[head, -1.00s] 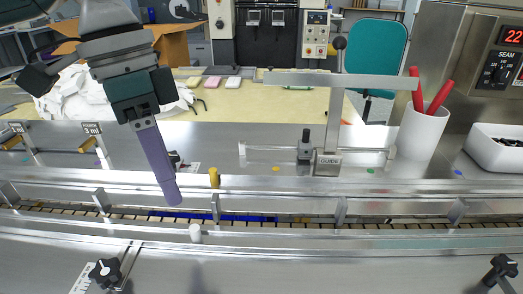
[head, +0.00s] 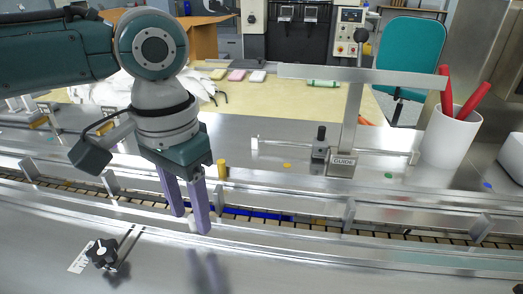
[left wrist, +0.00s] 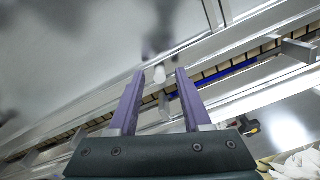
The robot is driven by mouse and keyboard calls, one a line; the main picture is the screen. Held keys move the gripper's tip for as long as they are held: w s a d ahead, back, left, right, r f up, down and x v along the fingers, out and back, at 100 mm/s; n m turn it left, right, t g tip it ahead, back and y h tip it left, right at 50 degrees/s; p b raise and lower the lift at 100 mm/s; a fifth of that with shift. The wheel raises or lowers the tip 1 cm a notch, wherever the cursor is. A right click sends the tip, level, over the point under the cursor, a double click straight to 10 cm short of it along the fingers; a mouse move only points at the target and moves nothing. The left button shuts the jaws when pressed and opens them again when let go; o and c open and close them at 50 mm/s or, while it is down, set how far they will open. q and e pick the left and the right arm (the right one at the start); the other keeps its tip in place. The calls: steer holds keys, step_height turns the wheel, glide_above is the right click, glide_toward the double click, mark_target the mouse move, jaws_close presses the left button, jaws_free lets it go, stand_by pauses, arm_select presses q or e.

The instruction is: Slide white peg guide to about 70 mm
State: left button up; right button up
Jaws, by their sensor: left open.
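The white peg guide (left wrist: 159,75) is a short white peg at the near rail of the conveyor channel. In the left wrist view it shows between and just past the two finger tips, with a gap on each side. My left gripper (head: 190,221) is open, its purple fingers pointing down over the near rail. In the head view the fingers mostly hide the white peg. A black clamp knob (head: 102,252) on a slotted bar stands at the lower left, beside a white scale (head: 80,259) whose markings are too small to read. My right gripper is not in view.
Metal uprights (head: 349,215) line the channel. A post labelled GUIDE (head: 343,161) and a white cup with red pens (head: 450,139) stand further right. The near deck is mostly clear.

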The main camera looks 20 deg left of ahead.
arm_select(q)
steer(key=shift+f, duration=0.3)
jaws_close()
stand_by(1.3)
